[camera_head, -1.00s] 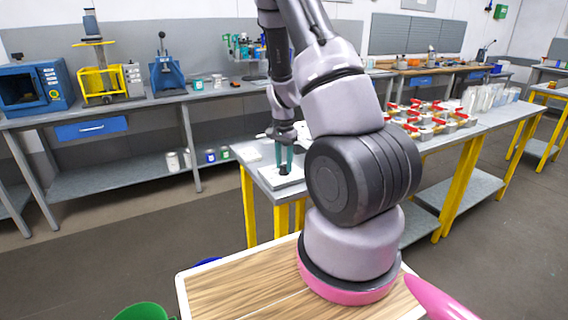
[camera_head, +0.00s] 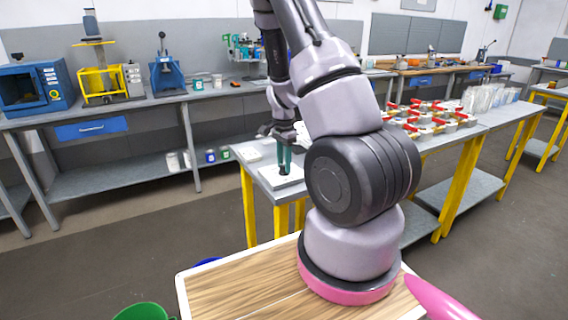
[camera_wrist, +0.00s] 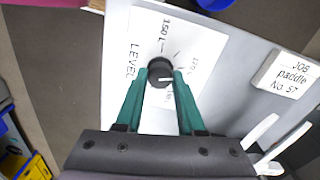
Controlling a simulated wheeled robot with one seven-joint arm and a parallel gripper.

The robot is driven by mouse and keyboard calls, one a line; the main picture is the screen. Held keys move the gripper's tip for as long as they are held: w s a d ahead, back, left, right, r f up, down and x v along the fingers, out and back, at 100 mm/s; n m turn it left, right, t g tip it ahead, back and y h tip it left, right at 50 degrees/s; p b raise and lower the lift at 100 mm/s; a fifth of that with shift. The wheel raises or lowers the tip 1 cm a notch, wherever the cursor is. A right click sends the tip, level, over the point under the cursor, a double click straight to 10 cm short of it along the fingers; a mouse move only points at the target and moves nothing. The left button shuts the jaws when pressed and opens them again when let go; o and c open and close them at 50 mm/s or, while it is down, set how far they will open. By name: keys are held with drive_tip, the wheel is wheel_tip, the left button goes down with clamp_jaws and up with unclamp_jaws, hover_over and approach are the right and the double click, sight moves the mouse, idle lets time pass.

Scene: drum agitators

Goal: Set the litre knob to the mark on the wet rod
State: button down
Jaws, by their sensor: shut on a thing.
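The litre knob (camera_wrist: 160,72) is round and black, on a white plate (camera_wrist: 152,32) lettered LEVEL. In the wrist view its white pointer line points to the picture's right. The mark 150 L and a second, blurred litre mark show above it; another mark at its lower right is partly hidden by a finger. My gripper (camera_wrist: 161,76) has green fingers shut on the knob, one on each side. In the head view my gripper (camera_head: 285,168) reaches straight down to the plate (camera_head: 291,181) at the bench's near end. I cannot make out the wet rod.
A card reading JOB paddle No 57 (camera_wrist: 287,76) lies right of the plate. White slender parts (camera_wrist: 272,148) are at the lower right of the wrist view. Red-handled parts (camera_head: 432,115) stand farther along the bench.

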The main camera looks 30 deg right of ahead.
drive_tip(key=c, duration=0.5)
unclamp_jaws()
wheel_tip(320, 180, up, 11)
drive_tip(key=shift+f, duration=0.1)
